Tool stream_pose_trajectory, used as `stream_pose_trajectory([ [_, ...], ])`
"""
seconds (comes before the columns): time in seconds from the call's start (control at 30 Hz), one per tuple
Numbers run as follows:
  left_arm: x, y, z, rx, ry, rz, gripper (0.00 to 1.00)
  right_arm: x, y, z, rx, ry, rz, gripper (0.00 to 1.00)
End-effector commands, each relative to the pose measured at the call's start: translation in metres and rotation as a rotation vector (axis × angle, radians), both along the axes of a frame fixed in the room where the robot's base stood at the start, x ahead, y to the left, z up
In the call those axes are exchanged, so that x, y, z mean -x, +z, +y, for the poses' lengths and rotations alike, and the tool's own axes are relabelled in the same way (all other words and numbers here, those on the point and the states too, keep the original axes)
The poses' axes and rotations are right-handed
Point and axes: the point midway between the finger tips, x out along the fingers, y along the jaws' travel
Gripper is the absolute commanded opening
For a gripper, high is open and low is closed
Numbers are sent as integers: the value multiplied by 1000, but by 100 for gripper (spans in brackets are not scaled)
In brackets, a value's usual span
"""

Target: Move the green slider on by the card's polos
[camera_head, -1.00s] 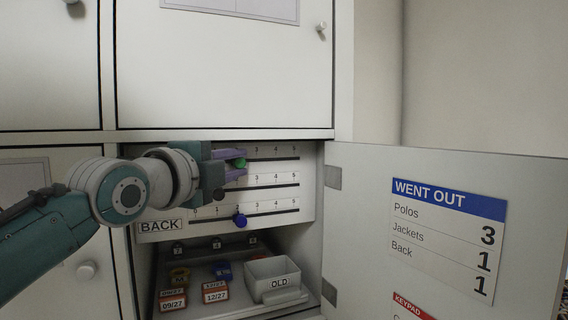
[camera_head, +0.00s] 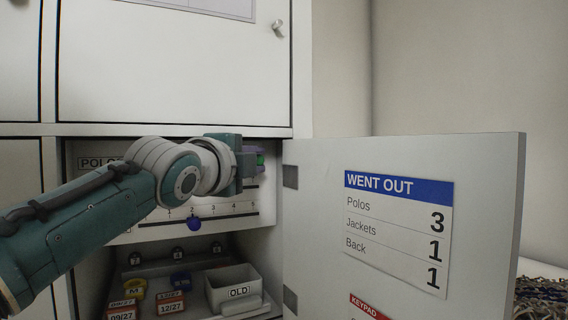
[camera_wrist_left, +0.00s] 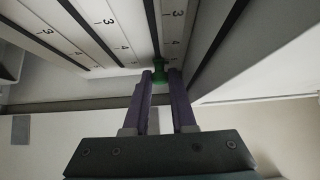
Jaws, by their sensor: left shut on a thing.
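The card (camera_head: 398,230) on the open door reads WENT OUT, Polos 3, Jackets 1, Back 1. My right gripper is not in view.
A blue slider (camera_head: 194,224) stands near 2 on the bottom track. Below are a grey bin marked OLD (camera_head: 235,288), several dated boxes (camera_head: 171,303) and small yellow and blue items. The open door (camera_head: 490,220) stands to the right of the gripper.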

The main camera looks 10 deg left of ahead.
Motion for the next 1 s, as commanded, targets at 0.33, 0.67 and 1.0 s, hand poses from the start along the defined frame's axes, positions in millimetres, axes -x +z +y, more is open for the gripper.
stream_pose_trajectory([
  [0.33,0,-2,-1,0,-2,3,37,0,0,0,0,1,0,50],
  [0.67,14,-2,3,0,-2,1,37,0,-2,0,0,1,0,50],
  [1.0,62,-3,11,-1,-2,2,37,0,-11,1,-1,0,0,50],
])
